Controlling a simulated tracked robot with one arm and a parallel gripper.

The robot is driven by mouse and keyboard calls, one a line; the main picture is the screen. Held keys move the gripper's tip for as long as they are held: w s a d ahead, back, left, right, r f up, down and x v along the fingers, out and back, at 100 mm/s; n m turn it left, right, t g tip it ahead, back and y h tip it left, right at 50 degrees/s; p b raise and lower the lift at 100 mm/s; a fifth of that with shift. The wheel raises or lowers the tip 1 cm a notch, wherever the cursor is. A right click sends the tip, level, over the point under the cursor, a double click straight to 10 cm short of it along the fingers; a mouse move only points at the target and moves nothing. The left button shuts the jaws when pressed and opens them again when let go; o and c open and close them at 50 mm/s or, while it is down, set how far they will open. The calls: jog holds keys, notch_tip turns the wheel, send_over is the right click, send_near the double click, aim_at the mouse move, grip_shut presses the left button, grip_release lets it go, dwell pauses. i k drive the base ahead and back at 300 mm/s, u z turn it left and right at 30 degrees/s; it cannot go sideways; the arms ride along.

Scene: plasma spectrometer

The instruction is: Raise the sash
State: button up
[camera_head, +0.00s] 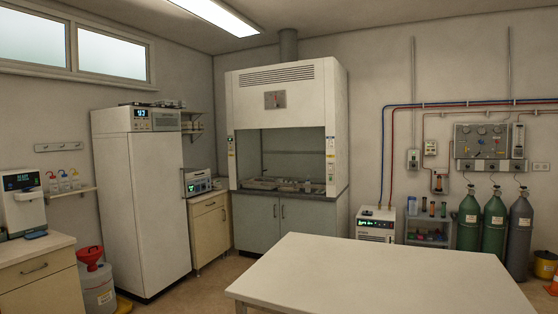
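The fume hood (283,99) stands against the back wall in the head camera view, a tall white cabinet above grey double doors. Its front opening (285,155) looks dark grey, with a thin horizontal line about midway up. I cannot tell whether that line is the sash's lower edge or part of the back wall inside. The work surface inside, with trays and small items (285,184), shows through the lower part. My gripper is not in view.
A large white table (370,276) fills the foreground, between me and the hood's right side. Floor shows between the tall white fridge (145,200) and the table. Gas cylinders (494,222) and a chiller (376,223) stand right of the hood. A red funnel on a container (96,283) is at left.

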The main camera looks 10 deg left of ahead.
aim_at(320, 187)
jog(key=u, duration=0.85)
jog(key=i, duration=6.7)
jog(key=z, duration=1.45)
